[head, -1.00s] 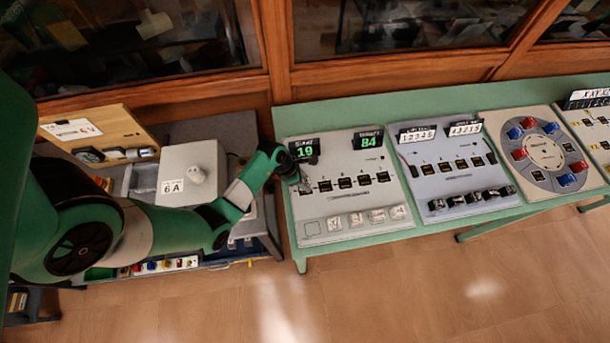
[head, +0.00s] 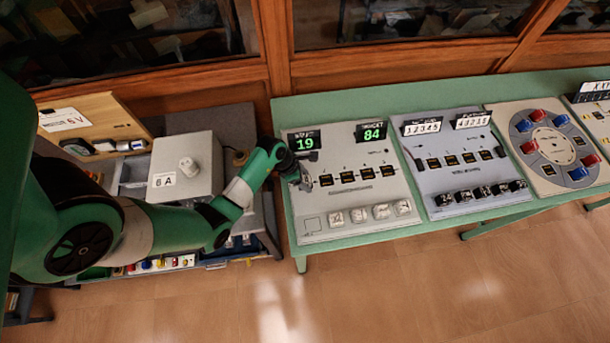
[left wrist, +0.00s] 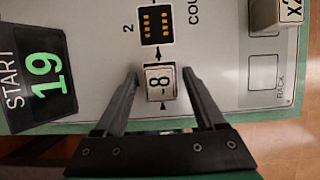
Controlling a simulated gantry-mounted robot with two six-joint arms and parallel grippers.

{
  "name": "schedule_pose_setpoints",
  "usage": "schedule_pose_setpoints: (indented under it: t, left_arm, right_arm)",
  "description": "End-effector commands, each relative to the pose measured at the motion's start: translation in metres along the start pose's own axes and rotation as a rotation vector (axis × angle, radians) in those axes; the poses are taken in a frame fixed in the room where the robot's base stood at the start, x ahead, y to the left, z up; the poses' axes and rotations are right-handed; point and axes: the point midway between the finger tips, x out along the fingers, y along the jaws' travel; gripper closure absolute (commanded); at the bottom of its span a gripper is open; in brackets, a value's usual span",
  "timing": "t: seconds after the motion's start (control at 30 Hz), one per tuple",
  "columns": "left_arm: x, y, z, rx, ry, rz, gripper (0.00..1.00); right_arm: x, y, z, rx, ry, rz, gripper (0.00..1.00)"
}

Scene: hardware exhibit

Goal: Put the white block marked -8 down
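The white block marked -8 (left wrist: 160,83) sits on the grey panel in the left wrist view, in line with the dark socket labelled 2 (left wrist: 156,25), with small arrows on either side of it. My left gripper (left wrist: 160,72) has one finger on each side of the block, with a narrow gap on both sides. In the head view the left gripper (head: 304,182) is at the left end of the panel's row of dark sockets and hides the block there. My right gripper is in neither view.
The panel (head: 350,203) has displays reading 19 (head: 305,142) and 84 (head: 373,132). Several white blocks (head: 358,214) sit along its front edge beside an empty outlined square (head: 312,226). Other panels stand to the right on the green table (head: 430,102). A grey box marked 6A (head: 185,155) stands left.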

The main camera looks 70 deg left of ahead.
Motion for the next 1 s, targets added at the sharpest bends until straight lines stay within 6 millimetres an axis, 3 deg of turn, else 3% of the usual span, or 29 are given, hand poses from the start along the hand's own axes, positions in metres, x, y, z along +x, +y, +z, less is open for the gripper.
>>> schedule_pose_setpoints:
  t: [0.17,0.27,0.5,0.7,1.0]
  left_arm:
    - [-0.003,0.000,0.001,0.000,0.000,0.000,0.28]
    - [-0.016,0.001,0.003,-0.001,-0.002,0.002,0.28]
    - [-0.075,0.001,0.004,-0.002,-0.002,0.003,0.28]
    - [-0.113,0.001,0.003,-0.001,-0.002,0.003,0.28]
    - [-0.123,0.000,0.001,0.000,0.000,-0.001,0.28]
  right_arm:
    - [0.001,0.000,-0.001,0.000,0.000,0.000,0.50]
    - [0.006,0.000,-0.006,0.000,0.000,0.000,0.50]
    - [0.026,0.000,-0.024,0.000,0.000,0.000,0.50]
    - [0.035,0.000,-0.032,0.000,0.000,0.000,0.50]
    - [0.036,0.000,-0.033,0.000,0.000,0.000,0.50]
